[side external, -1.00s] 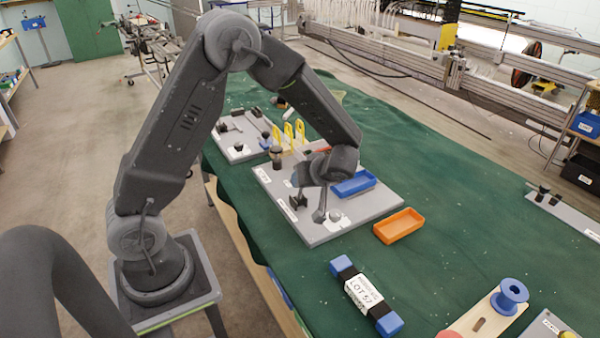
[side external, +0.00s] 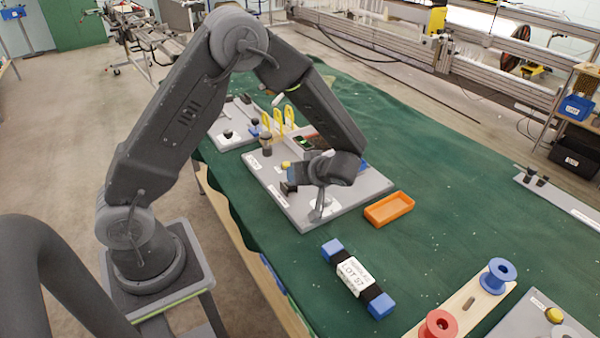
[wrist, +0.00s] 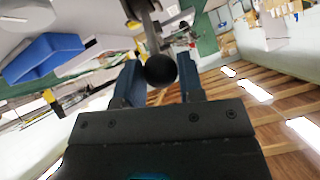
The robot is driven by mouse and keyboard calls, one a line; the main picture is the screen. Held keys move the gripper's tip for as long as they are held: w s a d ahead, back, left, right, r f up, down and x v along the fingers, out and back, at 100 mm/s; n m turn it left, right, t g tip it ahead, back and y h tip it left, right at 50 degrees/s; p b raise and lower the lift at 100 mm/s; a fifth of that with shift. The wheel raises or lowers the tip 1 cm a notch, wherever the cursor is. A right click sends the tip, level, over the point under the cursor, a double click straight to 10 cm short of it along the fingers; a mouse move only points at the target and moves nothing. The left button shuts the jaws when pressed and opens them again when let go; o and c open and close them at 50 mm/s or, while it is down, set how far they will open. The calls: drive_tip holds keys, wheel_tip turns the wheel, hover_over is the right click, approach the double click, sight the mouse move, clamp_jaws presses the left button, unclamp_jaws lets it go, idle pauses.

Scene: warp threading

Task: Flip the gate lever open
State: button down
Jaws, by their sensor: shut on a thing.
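The gate lever shows in the wrist view as a grey bar (wrist: 150,32) ending in a round black knob (wrist: 160,71). My gripper (wrist: 159,82) has its two blue fingers on either side of the knob and is shut on it. In the side view my gripper (side external: 318,207) is low over the front part of the grey board (side external: 352,222). There the wrist and fingers hide most of the lever, so its angle is hard to tell.
A blue tray (wrist: 43,57) is on the board, mostly hidden behind my wrist in the side view. Yellow guides (side external: 278,120) and a dark post (side external: 266,145) stand at the board's back left. An orange tray (side external: 389,208) and a blue-ended LOT 57 bundle (side external: 357,278) lie nearby.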

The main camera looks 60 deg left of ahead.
drive_tip(key=c, duration=0.8)
unclamp_jaws()
drive_tip(key=shift+f, duration=0.1)
drive_tip(key=shift+o, duration=0.2)
drive_tip(key=shift+d, duration=0.15)
drive_tip(key=s+v, duration=0.1)
drive_tip(key=v, duration=1.2)
drive_tip(key=shift+w+d+r, duration=0.25)
drive_tip(key=shift+w+r, duration=0.1)
drive_tip(key=shift+w, duration=0.1)
drive_tip(key=s+r+m+t+h, duration=0.3)
drive_tip(key=s+r+m+h, duration=0.2)
drive_tip(key=s, duration=0.4)
drive_tip(key=s+r+m+t+h, duration=0.3)
drive_tip(key=s+r+m+h, duration=0.3)
drive_tip(key=s+m, duration=0.3)
drive_tip(key=shift+r+m+t, duration=0.3)
drive_tip(key=shift+r+m, duration=0.15)
drive_tip(key=shift+m, duration=0.25)
